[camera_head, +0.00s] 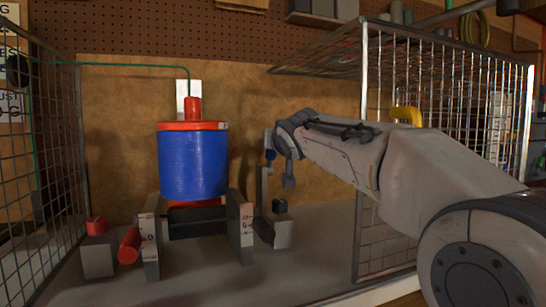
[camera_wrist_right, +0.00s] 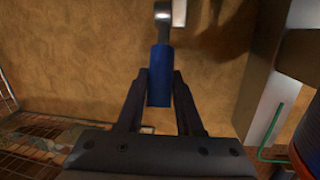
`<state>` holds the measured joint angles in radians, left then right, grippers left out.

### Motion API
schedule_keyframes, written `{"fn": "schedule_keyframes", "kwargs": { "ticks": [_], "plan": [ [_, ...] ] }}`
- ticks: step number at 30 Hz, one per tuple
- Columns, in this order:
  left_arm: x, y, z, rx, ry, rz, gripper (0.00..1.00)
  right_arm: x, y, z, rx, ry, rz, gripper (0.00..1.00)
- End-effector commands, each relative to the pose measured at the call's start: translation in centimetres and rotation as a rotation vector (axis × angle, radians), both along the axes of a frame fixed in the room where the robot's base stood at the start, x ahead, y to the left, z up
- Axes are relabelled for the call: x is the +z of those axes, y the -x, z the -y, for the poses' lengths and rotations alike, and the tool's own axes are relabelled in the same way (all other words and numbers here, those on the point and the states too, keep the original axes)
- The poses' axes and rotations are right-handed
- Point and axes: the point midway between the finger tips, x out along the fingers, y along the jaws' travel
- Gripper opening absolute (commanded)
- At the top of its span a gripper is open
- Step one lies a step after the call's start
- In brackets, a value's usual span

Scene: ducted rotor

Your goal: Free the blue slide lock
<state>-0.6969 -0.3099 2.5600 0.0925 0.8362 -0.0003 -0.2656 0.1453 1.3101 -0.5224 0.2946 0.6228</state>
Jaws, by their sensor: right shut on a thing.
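The blue slide lock (camera_wrist_right: 160,78) is a narrow blue handle with a grey shaft running up from it in the right wrist view. The fingers of my right gripper (camera_wrist_right: 161,88) are shut on the handle from both sides. In the head view a small blue bit of the lock (camera_head: 271,154) shows at the end of my right arm, beside a grey upright post (camera_head: 265,188). The rest of the lock is hidden or too small to make out. My left gripper is not in view.
A blue drum (camera_head: 193,163) with red bands stands left of my right gripper. Grey marked blocks (camera_head: 150,245) and a red cylinder (camera_head: 129,245) sit in front. Wire mesh walls (camera_head: 40,150) close both sides. The front right of the grey floor (camera_head: 310,265) is clear.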

Motion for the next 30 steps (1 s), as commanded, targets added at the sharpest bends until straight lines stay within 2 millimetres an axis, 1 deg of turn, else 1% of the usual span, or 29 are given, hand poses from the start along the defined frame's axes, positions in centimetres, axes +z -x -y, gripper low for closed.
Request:
{"fn": "schedule_keyframes", "kwargs": {
  "ticks": [1,3,15,16,18,27,30],
  "plan": [
    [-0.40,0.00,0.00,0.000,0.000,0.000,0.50,-0.24,0.07,-0.02,0.001,-0.001,0.003,0.00],
    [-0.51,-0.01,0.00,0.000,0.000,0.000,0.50,-0.19,0.10,0.10,-0.001,-0.003,0.006,0.00],
    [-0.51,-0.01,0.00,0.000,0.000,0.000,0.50,-0.17,0.12,0.11,-0.001,-0.004,0.004,0.00],
    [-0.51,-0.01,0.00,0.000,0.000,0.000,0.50,-0.18,0.13,0.11,-0.001,-0.004,0.004,0.42],
    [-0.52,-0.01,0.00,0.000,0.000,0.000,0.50,-0.18,0.13,0.11,-0.001,-0.004,0.004,0.64],
    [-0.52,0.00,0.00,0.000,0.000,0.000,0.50,-0.11,0.15,0.11,-0.001,-0.004,0.008,0.64],
    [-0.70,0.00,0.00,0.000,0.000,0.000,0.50,-0.01,0.73,0.17,0.000,-0.004,0.009,0.64]
  ]
}}
